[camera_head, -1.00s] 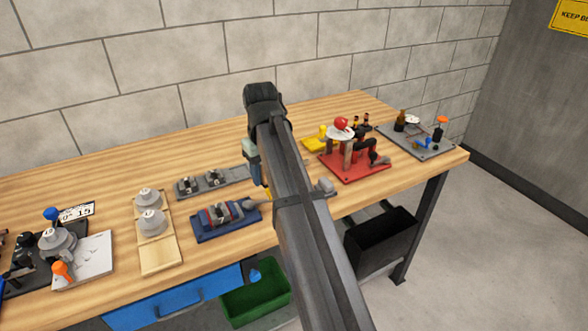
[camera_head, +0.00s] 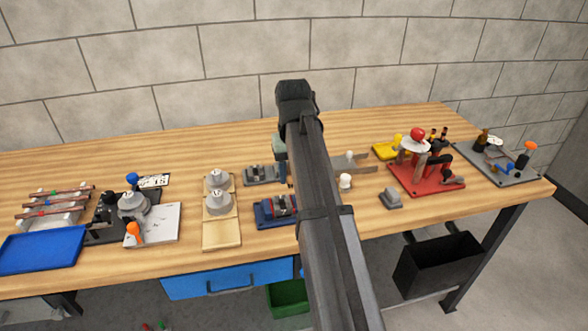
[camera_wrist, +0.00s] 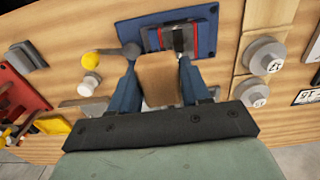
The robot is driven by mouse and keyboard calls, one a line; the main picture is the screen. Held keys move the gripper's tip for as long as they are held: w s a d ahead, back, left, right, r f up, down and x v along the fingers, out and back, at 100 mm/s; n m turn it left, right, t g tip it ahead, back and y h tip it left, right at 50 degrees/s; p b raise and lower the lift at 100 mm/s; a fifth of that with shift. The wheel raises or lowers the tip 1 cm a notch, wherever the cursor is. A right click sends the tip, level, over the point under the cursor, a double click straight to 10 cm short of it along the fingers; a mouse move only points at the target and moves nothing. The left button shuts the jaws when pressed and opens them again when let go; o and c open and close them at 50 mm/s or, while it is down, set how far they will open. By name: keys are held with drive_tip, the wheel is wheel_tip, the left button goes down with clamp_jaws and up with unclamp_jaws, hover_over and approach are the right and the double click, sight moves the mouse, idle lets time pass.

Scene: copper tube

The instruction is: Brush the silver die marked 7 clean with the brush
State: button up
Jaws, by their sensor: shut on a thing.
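In the wrist view my gripper (camera_wrist: 157,65) is shut on a tan wooden block, which looks like the brush handle (camera_wrist: 158,80). Its bristles are not visible. Just past it is a blue fixture (camera_wrist: 152,36) with a grey block (camera_wrist: 182,38) between red strips. The fixture also shows in the head view (camera_head: 262,216), left of my arm, which hides part of it. Two round grey pieces (camera_wrist: 265,56) (camera_wrist: 253,92) sit on a wooden stand. I cannot read which piece is marked 7. In the head view my arm hides the fingertips.
In the head view the wooden stand (camera_head: 221,237) is left of the fixture. A grey rack (camera_head: 263,174) is behind it. A white knob (camera_head: 345,181), a grey block (camera_head: 391,198) and a red fixture (camera_head: 432,181) are to the right. A blue tray (camera_head: 42,252) is far left.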

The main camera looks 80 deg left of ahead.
hover_over(294, 203)
drive_tip(key=shift+s+d+f, duration=0.1)
drive_tip(key=shift+d+f, duration=0.05)
drive_tip(key=shift+f, duration=2.85)
drive_tip(key=shift+s+f, duration=0.5)
drive_tip(key=shift+f, duration=0.1)
drive_tip(key=shift+c, duration=0.4)
drive_tip(key=shift+s+f, duration=0.1)
drive_tip(key=shift+s, duration=2.55)
drive_tip(key=w, duration=0.6)
drive_tip(key=shift+w, duration=0.25)
drive_tip(key=shift+s+r, duration=0.1)
drive_tip(key=shift+r, duration=4.05)
